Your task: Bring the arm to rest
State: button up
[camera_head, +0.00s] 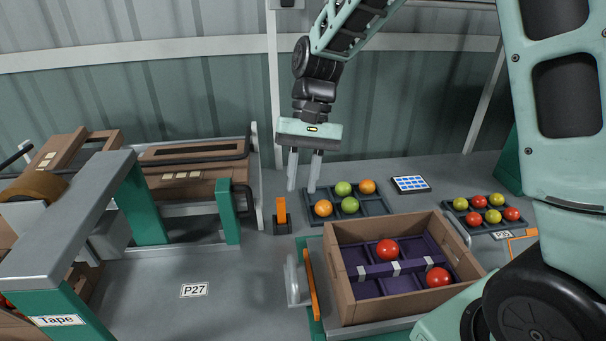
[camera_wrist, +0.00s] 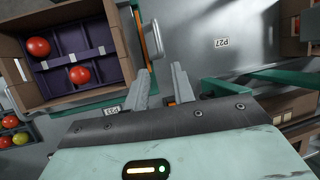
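My gripper (camera_head: 302,188) hangs fingers-down in the air, left of the back tray and above the grey bench. Its two fingers stand apart with nothing between them. In the wrist view my gripper (camera_wrist: 161,78) also shows two separated, empty fingers. My arm reaches down from the top of the head view.
A cardboard crate (camera_head: 345,287) with purple dividers holds two red tomatoes (camera_head: 387,250). A dark tray (camera_head: 374,206) holds orange and green tomatoes; another tray (camera_head: 484,227) holds red and yellow-green ones. A tape machine (camera_head: 75,225) stands left. Bench around label P27 (camera_head: 194,290) is clear.

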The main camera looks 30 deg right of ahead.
jog(key=shift+w+d+r, duration=0.1)
jog(key=shift+r, duration=0.2)
